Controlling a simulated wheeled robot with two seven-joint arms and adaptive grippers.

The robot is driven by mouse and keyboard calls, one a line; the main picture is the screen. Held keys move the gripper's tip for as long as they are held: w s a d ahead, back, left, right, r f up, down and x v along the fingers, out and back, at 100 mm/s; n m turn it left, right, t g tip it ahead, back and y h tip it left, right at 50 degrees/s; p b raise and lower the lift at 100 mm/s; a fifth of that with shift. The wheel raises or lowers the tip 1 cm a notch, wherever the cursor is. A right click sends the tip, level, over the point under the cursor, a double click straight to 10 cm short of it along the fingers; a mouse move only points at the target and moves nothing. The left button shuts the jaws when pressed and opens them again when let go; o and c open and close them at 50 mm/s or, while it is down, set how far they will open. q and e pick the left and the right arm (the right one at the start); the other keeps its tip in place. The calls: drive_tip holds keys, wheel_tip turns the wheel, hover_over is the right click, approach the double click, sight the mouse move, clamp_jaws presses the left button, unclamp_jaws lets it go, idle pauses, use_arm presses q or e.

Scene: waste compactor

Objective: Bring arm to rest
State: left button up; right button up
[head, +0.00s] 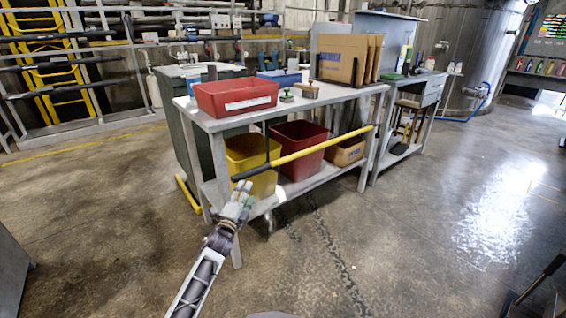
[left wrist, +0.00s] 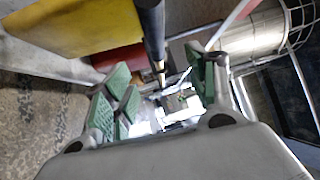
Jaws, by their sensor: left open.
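My left gripper (head: 242,196) reaches in from the bottom of the head view, in front of the workbench. In the left wrist view its green-padded fingers (left wrist: 160,92) are spread apart. A long yellow bar with a black grip (head: 305,151) slants across the front of the bench. Its black end is just above my left fingertips in the head view. The black grip (left wrist: 151,30) points down towards the gap between the fingers in the left wrist view; I cannot tell whether it touches them. My right gripper does not show.
The grey workbench (head: 232,122) carries a red bin (head: 236,97); yellow (head: 250,152) and dark red (head: 297,137) bins and a cardboard box (head: 346,152) sit on its lower shelf. A second bench (head: 437,92) stands behind right. The floor right of centre is clear.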

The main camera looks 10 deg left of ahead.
use_arm(q)
drive_tip(key=s+d+f+n+g+y, duration=0.1)
drive_tip(key=s+d+f+n+g, duration=0.1)
drive_tip(key=s+f+n+g, duration=0.55)
drive_tip(key=s+d+f+n+g+y, duration=0.15)
drive_tip(key=s+f+n, duration=0.3)
drive_tip(key=s, duration=0.55)
drive_tip(key=s+d+f+n+g+h+p, duration=0.1)
drive_tip(key=s+d+n+g, duration=0.1)
drive_tip(key=s, duration=0.8)
drive_tip(key=s+d+f+n+g+h+p, duration=0.1)
drive_tip(key=s+d+g, duration=0.3)
drive_tip(key=s, duration=0.6)
drive_tip(key=shift+s+d+f+n+g, duration=0.15)
drive_tip(key=shift+s+f+n+g, duration=0.2)
drive_tip(key=shift+n+g, duration=0.3)
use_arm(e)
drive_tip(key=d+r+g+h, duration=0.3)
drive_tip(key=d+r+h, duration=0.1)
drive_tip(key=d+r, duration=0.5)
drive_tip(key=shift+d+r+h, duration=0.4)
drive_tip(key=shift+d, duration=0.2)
